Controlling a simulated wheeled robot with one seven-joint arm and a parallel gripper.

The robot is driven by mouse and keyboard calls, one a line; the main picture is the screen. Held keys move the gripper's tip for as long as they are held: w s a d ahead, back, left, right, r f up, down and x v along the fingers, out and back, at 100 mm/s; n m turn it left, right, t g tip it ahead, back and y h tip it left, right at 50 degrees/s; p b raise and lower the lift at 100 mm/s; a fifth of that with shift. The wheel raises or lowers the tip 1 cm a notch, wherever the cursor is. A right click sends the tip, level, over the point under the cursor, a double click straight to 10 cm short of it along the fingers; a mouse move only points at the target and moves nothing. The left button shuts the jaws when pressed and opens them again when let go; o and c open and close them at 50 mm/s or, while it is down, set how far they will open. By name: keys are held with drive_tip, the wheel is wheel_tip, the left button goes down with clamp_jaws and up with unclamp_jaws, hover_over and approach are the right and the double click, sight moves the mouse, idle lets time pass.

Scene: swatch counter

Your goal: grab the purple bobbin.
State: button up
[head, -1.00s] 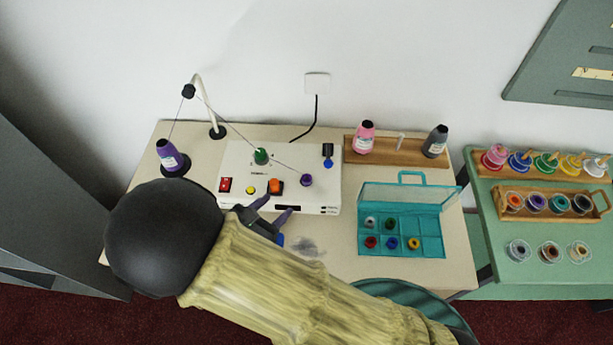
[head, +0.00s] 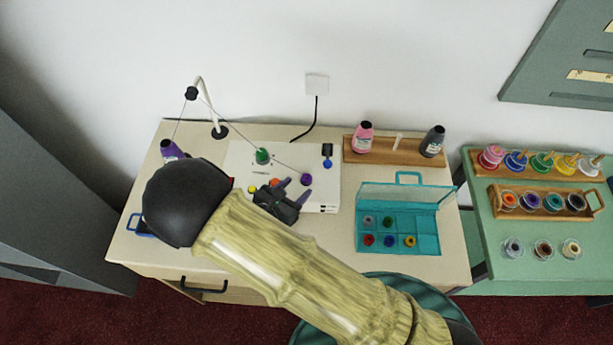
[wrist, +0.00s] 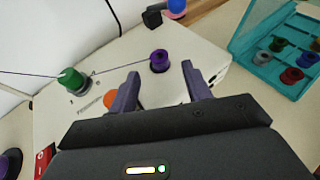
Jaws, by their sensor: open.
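The purple bobbin (head: 306,179) stands upright on the right part of the white winder box (head: 323,150), with a thread running to it from the left. In the wrist view the purple bobbin (wrist: 159,61) lies just beyond my fingertips, roughly between their lines. My gripper (head: 293,189) is open and empty, to the left of and nearer than the bobbin. Its two purple fingers also show in the wrist view (wrist: 161,70), spread apart, with nothing between them. I see no contact with the bobbin.
A green knob (head: 262,155) stands left on the box. A blue-tipped black part (head: 327,160) sits behind the bobbin to the right. An open teal case (head: 428,245) with several small bobbins lies right. Pink (head: 363,138) and black (head: 433,142) thread cones stand on a wooden rack.

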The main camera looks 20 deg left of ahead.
sight(304, 181)
drive_tip(key=p+x, duration=0.1)
drive_tip(key=x, duration=0.2)
drive_tip(key=shift+w+f, duration=0.15)
drive_tip(key=shift+w, duration=0.15)
drive_tip(key=shift+c, duration=0.4)
clamp_jaws()
